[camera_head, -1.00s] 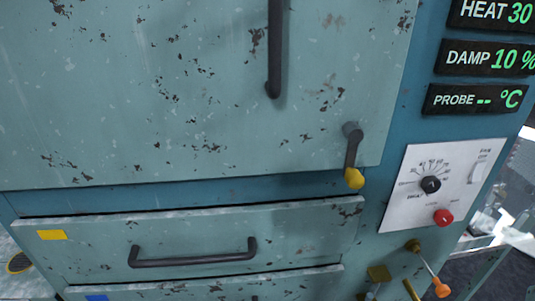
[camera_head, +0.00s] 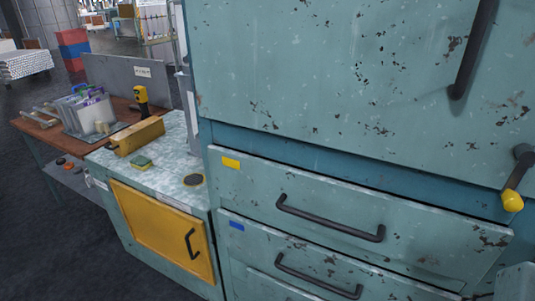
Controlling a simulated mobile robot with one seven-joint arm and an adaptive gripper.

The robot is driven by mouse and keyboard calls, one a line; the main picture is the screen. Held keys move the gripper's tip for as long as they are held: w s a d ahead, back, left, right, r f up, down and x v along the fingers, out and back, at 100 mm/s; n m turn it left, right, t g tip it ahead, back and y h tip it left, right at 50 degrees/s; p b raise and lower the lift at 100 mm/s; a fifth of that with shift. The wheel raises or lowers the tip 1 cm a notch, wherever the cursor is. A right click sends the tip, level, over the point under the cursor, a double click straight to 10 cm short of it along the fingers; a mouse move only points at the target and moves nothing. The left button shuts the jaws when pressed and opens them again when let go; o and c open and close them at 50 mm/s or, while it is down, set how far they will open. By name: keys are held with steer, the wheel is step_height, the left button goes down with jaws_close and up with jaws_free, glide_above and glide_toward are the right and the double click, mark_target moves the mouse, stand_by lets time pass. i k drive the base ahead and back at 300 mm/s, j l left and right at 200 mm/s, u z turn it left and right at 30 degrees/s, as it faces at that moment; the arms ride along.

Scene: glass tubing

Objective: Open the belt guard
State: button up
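A yellow panel (camera_head: 150,222) with a dark bar handle (camera_head: 190,244) is set in the front of a low teal cabinet at lower left. It looks closed, flush in its frame. It is the likeliest belt guard, though I read no label saying so. My gripper is not in view.
A large worn teal cabinet door (camera_head: 330,80) fills the upper right, with a yellow-tipped lever (camera_head: 512,200) beside it. Shut drawers (camera_head: 340,200) lie below. The speckled counter (camera_head: 180,160) holds a yellow box (camera_head: 137,136) and a green sponge-like block (camera_head: 141,163). Dark floor (camera_head: 50,230) at left is clear.

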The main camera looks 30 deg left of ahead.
mark_target(172, 253)
steer(key=u, duration=2.3)
